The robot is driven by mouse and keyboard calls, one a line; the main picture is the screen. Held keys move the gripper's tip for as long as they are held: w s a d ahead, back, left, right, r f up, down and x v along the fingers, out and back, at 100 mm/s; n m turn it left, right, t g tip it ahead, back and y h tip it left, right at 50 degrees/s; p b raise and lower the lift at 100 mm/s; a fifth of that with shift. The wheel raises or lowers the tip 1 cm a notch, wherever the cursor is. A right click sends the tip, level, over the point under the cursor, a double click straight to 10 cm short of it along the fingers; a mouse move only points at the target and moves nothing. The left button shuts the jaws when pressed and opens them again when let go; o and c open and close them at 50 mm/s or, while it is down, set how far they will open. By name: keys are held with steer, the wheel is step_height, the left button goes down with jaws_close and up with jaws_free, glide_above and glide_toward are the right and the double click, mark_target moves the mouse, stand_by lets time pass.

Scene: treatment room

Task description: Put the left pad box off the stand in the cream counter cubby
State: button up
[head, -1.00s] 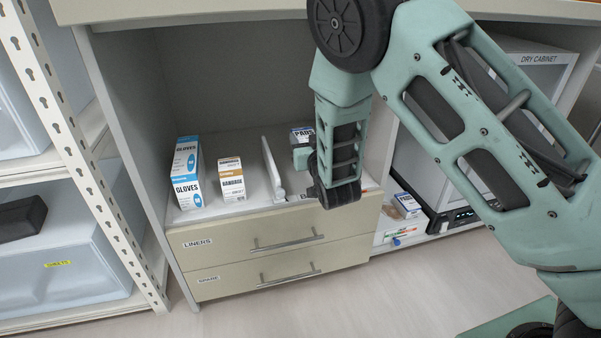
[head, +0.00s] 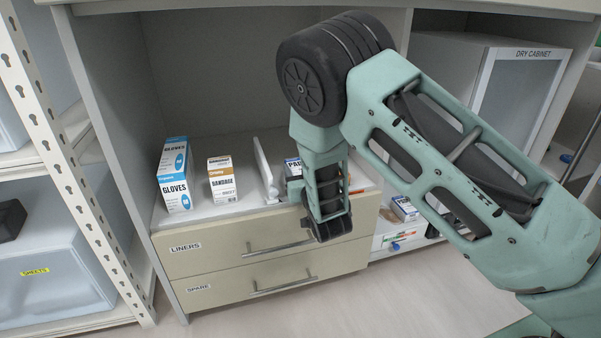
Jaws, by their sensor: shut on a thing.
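The pad box (head: 292,166) is white and dark blue, with the start of its "PADS" label showing. It is just right of the upright white divider, mostly hidden behind my wrist. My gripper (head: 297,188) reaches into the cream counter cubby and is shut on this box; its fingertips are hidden. The cubby (head: 205,135) is the open space above the cream drawers. I cannot tell whether the box touches the cubby floor. The stand is not in view.
A blue gloves box (head: 174,185) and a brown bandage box (head: 222,180) stand left of the divider (head: 265,172). Drawers (head: 253,262) are below. A dry cabinet (head: 515,90) and small boxes (head: 404,208) are at right. A white rack (head: 75,190) is at left.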

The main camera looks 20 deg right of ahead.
steer(key=shift+f, duration=0.1)
steer(key=shift+f, duration=0.15)
steer(key=o, duration=1)
steer(key=shift+r, duration=0.25)
steer(key=shift+s, duration=0.35)
steer(key=s+p, duration=0.4)
steer(key=s, duration=0.7)
steer(key=shift+s, duration=0.15)
